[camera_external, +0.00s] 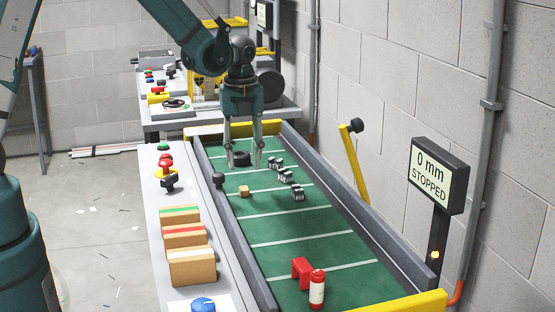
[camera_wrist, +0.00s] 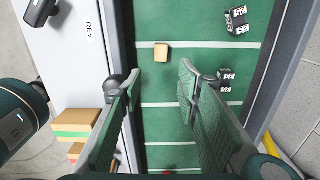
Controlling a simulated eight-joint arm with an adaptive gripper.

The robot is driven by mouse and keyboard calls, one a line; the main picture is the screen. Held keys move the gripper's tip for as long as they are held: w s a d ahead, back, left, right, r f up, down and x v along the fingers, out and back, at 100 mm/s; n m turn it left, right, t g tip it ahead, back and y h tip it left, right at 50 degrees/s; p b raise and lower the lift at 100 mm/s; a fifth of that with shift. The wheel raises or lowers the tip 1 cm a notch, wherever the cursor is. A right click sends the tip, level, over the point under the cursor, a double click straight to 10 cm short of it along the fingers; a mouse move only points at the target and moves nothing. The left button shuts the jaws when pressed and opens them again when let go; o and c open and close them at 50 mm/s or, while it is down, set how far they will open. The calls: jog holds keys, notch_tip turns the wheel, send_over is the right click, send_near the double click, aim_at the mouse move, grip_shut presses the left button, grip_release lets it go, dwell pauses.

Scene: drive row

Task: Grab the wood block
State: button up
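The wood block (camera_external: 244,191) is a small tan cube on the green belt (camera_external: 290,222), near its left edge. It also shows in the wrist view (camera_wrist: 161,53), alone on the belt in the gap between my fingers and lower than them. My gripper (camera_external: 243,162) is above the far part of the belt, pointing down. Its two fingers are spread apart with nothing between them. In the wrist view my gripper (camera_wrist: 160,80) is also open, and the block is apart from both fingers.
Black weights (camera_external: 298,193) marked 25 stand right of the block. A black round object (camera_external: 241,159) is on the belt beyond it. A red item (camera_external: 302,270) and red-white can (camera_external: 317,288) are at the near end. Cardboard boxes (camera_external: 192,266) line the left ledge. The display (camera_external: 429,176) reads 0 mm STOPPED.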

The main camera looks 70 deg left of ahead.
aim_at(245, 190)
jog(key=shift+a+f, duration=0.35)
jog(key=shift+f, duration=0.25)
jog(key=shift+f, duration=1.3)
jog(key=shift+w+f+b, duration=0.1)
jog(key=shift+f+b, duration=0.55)
jog(key=shift+f, duration=1.95)
jog(key=shift+c, duration=0.2)
jog(key=c, duration=0.7)
